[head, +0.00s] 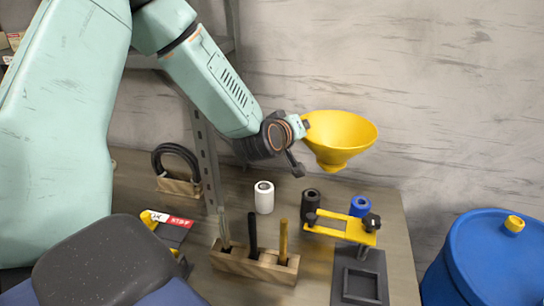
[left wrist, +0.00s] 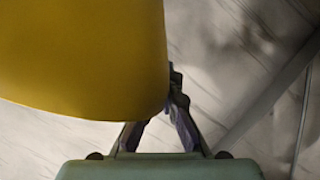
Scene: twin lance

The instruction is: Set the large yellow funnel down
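The large yellow funnel (head: 338,136) is in the air in the head view, wide mouth up and spout down, above the back of the wooden workbench (head: 330,190). My left gripper (head: 304,123) is at the left side of its rim and appears shut on it. In the left wrist view the funnel (left wrist: 80,55) fills the upper left, and the fingers of my left gripper (left wrist: 174,98) meet its edge; the exact contact is partly hidden behind the funnel. My right gripper is in neither view.
On the bench stand a white roll (head: 264,198), a black roll (head: 310,205), a blue roll (head: 360,206), a yellow clamp fixture (head: 345,232), a wooden tool holder (head: 255,263) and a coiled cable (head: 177,165). A blue drum (head: 490,262) with a yellow cap stands right of the bench.

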